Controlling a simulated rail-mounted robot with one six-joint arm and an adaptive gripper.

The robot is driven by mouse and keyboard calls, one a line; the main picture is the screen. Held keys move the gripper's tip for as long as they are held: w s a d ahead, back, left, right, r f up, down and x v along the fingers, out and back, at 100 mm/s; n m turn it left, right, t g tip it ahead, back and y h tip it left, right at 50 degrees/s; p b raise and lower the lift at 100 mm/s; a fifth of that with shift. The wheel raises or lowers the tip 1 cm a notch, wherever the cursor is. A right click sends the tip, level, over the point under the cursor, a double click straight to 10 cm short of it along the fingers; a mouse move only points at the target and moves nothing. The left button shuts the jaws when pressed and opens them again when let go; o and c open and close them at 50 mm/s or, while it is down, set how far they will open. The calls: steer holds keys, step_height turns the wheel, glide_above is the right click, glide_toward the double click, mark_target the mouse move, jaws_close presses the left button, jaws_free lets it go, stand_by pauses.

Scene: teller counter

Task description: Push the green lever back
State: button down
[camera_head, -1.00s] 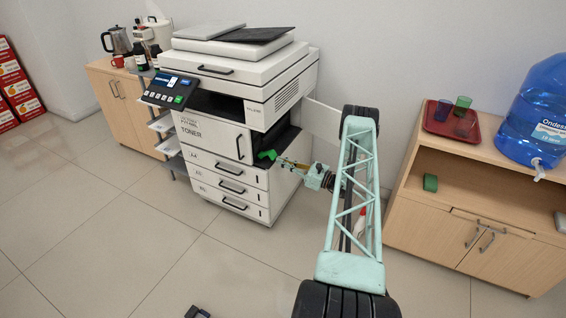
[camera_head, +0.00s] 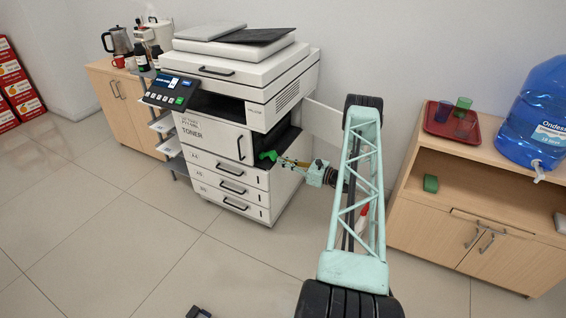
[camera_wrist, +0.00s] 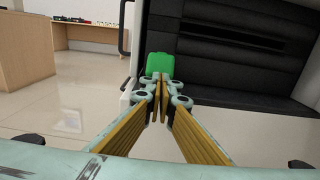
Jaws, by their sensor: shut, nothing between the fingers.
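The green lever (camera_head: 267,156) sticks out at the open side bay of the white printer (camera_head: 218,175) in the head view. In the wrist view the lever (camera_wrist: 160,65) shows as a rounded green block straight beyond the fingertips. My gripper (camera_head: 284,161) is shut and empty, with its yellow fingers (camera_wrist: 161,88) pointing at the lever. The fingertips overlap the lever's lower edge in the wrist view. I cannot tell whether they touch it.
The printer's open side panel (camera_head: 322,119) stands behind my arm. The black bay interior (camera_wrist: 235,55) lies right of the lever in the wrist view. A wooden cabinet (camera_head: 440,215) with a red tray (camera_head: 436,125) and water jug (camera_head: 540,110) stands right.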

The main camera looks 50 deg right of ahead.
steer(key=shift+r+g+p, duration=0.25)
steer(key=shift+g+p, duration=0.05)
stand_by(0.4)
